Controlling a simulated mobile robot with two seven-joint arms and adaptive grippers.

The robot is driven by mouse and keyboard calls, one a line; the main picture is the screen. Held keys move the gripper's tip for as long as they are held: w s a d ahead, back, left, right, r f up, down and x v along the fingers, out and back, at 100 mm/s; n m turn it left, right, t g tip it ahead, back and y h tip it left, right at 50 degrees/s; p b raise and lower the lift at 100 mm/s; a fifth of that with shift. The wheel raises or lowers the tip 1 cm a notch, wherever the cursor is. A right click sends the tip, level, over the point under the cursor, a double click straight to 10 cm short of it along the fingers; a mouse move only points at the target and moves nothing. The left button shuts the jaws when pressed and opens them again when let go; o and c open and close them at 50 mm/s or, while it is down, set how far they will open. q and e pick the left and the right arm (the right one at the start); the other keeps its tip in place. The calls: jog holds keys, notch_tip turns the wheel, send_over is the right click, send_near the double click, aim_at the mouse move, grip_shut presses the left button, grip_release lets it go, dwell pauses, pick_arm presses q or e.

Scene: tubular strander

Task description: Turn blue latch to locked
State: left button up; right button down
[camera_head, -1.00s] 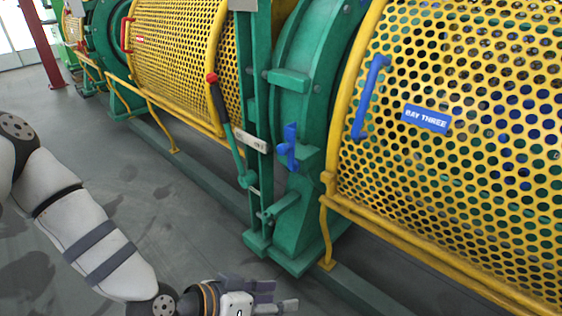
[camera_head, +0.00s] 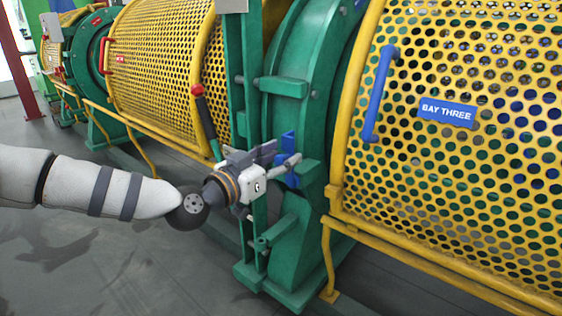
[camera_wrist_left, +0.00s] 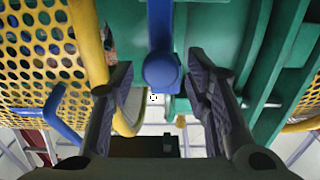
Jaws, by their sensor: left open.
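The blue latch (camera_head: 288,158) is on the green frame, left of the yellow mesh guard. My left gripper (camera_head: 283,160) is at the latch in the head view and partly hides it. In the left wrist view the latch (camera_wrist_left: 161,68) shows as a rounded blue piece between the two open fingers of my left gripper (camera_wrist_left: 163,90). The fingers stand apart on either side, with gaps to the latch. Whether the fingers reach past the latch cannot be told. My right gripper is not in view.
A yellow mesh guard (camera_head: 480,190) with a blue handle (camera_head: 379,94) and a "BAY THREE" sign (camera_head: 447,112) stands to the right. A red-knobbed lever (camera_head: 204,118) stands close to my left gripper. Yellow rails (camera_head: 450,265) run low along the machine. Grey floor (camera_head: 80,235) is open at the left.

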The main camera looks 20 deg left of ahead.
pick_arm(q)
jog(key=shift+w, duration=0.2)
grip_shut()
